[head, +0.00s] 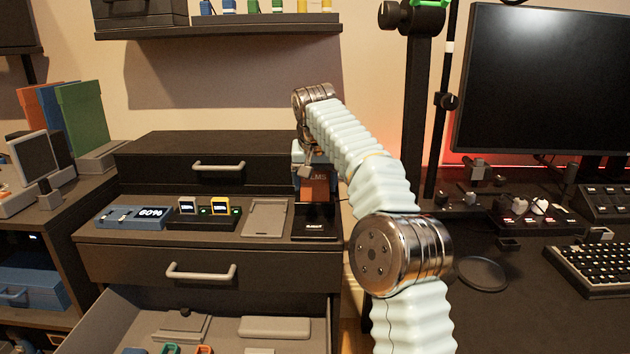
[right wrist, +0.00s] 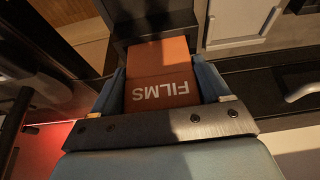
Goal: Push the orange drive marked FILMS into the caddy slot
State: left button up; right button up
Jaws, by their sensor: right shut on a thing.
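The orange drive marked FILMS (right wrist: 162,88) is between the two blue fingers of my right gripper (right wrist: 160,68) in the right wrist view, and the gripper is shut on it. In the head view the drive (head: 315,188) stands upright over the black caddy (head: 314,228) on the cabinet top, its upper part hidden by my right gripper (head: 312,162). In the right wrist view the drive's far end meets the dark caddy (right wrist: 150,22). I cannot tell how deep it sits in the slot. My left gripper is not in view.
A grey tray (head: 266,217) lies left of the caddy. An open drawer (head: 230,318) juts out below. The desk with keyboard (head: 595,268) is at right.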

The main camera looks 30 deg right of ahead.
jog(key=shift+f+b, duration=0.3)
jog(key=shift+f, duration=0.2)
jog(key=o, duration=1.2)
jog(key=shift+p+v, duration=2.75)
jog(key=shift+v, duration=4.2)
